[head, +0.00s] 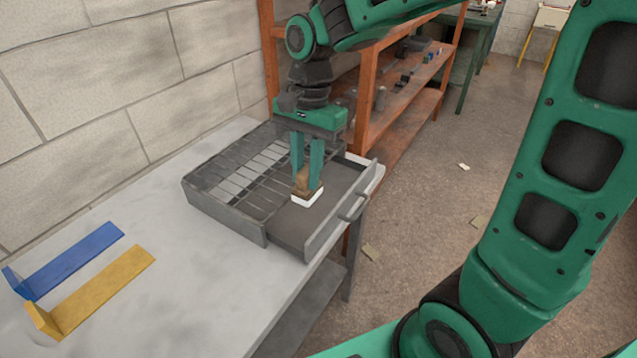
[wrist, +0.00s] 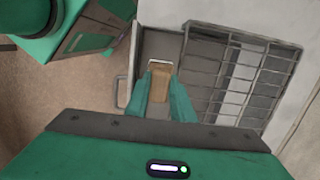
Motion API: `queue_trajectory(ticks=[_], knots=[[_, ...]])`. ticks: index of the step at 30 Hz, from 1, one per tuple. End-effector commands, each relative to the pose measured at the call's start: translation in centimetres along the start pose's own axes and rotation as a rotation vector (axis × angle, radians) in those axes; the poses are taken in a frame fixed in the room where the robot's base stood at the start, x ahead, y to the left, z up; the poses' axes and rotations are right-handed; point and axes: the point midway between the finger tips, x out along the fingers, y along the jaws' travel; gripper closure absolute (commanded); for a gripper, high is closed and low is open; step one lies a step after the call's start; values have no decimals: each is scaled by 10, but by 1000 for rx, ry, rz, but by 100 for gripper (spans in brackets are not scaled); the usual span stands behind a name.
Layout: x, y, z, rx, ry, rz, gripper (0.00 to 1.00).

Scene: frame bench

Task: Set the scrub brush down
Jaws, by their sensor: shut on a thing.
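The scrub brush (head: 306,188) has a brown wooden body and a white lower part. My gripper (head: 307,168) points down and is shut on the brown body. The brush is over or in the open drawer part (head: 335,197) of a grey metal unit on the bench; I cannot tell whether it touches the drawer floor. The brush also shows in the wrist view (wrist: 160,82), between the green fingers of my gripper (wrist: 160,95), which hide part of it.
The unit's wire grid top (head: 240,180) lies left of the drawer. A blue bracket (head: 75,258) and a yellow bracket (head: 98,290) lie on the pale bench (head: 185,270). An orange shelf (head: 400,95) stands behind. The drawer's front wall and handle (head: 353,207) face right.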

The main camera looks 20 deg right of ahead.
Motion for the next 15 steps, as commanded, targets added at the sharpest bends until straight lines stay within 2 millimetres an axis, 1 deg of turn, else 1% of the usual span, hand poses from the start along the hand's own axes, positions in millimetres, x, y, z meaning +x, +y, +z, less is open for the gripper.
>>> queue_trajectory(ticks=[1, 7, 9, 12, 15], knots=[[6, 3, -14, 11, -2, 3, 96], [23, 9, -57, 15, -1, 1, 96], [27, 10, -67, 15, -1, 1, 96], [31, 11, -77, 15, -1, -1, 96], [34, 12, -80, 14, -1, -1, 96]])
